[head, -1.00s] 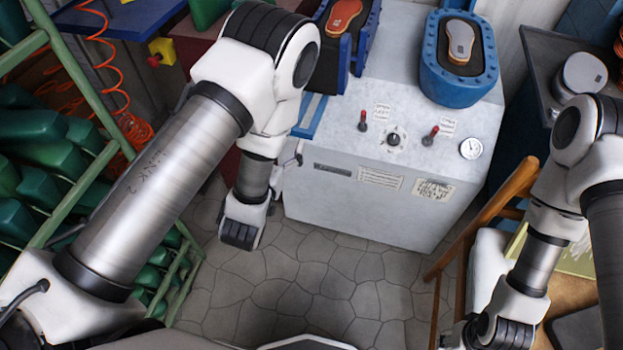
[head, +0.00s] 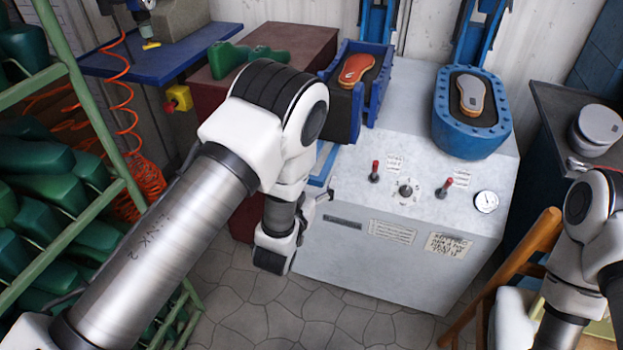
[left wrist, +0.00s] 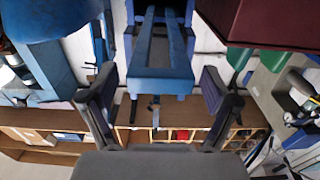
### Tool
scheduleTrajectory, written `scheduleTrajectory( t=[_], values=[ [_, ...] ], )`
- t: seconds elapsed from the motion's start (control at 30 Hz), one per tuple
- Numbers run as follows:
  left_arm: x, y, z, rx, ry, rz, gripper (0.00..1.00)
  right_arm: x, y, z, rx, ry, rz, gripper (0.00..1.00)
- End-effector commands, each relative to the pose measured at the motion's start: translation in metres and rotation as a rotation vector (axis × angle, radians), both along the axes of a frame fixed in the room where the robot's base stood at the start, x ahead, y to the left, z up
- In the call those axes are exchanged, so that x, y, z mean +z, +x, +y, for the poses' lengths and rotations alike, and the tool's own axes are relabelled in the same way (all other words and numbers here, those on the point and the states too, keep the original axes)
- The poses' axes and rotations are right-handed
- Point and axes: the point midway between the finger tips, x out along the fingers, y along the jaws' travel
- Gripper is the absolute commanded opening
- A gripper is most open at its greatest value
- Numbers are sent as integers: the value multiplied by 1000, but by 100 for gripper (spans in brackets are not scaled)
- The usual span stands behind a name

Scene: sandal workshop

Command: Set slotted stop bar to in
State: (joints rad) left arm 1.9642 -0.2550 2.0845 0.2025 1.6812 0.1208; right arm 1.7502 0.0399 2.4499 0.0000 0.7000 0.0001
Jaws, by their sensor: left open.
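The slotted stop bar (head: 325,163) is a flat blue bar at the left side of the grey press, below the left station. In the head view my arm hides part of it. In the left wrist view the bar (left wrist: 160,78) has two long rails with a slot between them and a broad end piece facing me. It sticks out from the machine. My left gripper (left wrist: 158,92) is open, with one finger on each side of the bar's end and a gap on both sides. In the head view the left gripper (head: 324,195) is mostly hidden. My right gripper is out of frame.
The grey press (head: 390,250) carries two red-handled levers, a knob and a gauge (head: 486,202). Two blue stations on top hold an orange sole (head: 356,69) and a grey sole (head: 471,95). A green rack (head: 70,200) stands left and a wooden chair (head: 520,265) right.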

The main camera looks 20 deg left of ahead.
Motion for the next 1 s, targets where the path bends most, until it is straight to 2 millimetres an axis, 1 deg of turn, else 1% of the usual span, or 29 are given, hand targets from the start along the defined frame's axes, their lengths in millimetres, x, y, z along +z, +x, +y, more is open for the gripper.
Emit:
scheduleTrajectory(
  t=[0.07,0.17,0.2,0.27,0.3,0.33,0.43,0.5,0.57,0.7,0.8,0.9,1.0],
  values=[
    [0,0,0,0,0,0,88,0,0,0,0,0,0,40],
    [0,0,0,0,0,0,56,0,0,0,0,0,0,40],
    [0,0,0,0,0,1,41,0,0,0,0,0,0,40],
    [0,0,0,0,0,1,20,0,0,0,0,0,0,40],
    [0,0,0,0,0,1,6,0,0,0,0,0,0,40],
    [0,-1,0,0,0,1,0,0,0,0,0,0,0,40],
    [-1,1,0,0,-1,0,0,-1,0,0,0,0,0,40],
    [-2,8,0,1,-2,0,0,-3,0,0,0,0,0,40],
    [-3,19,0,1,-4,-2,0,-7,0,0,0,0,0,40],
    [-3,55,0,2,-4,-5,0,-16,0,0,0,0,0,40],
    [-4,78,-1,1,-3,-3,0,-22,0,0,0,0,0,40],
    [-2,92,-1,0,-2,-2,0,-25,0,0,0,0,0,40],
    [-1,97,-2,0,-1,0,0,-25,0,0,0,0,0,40]
  ],
)
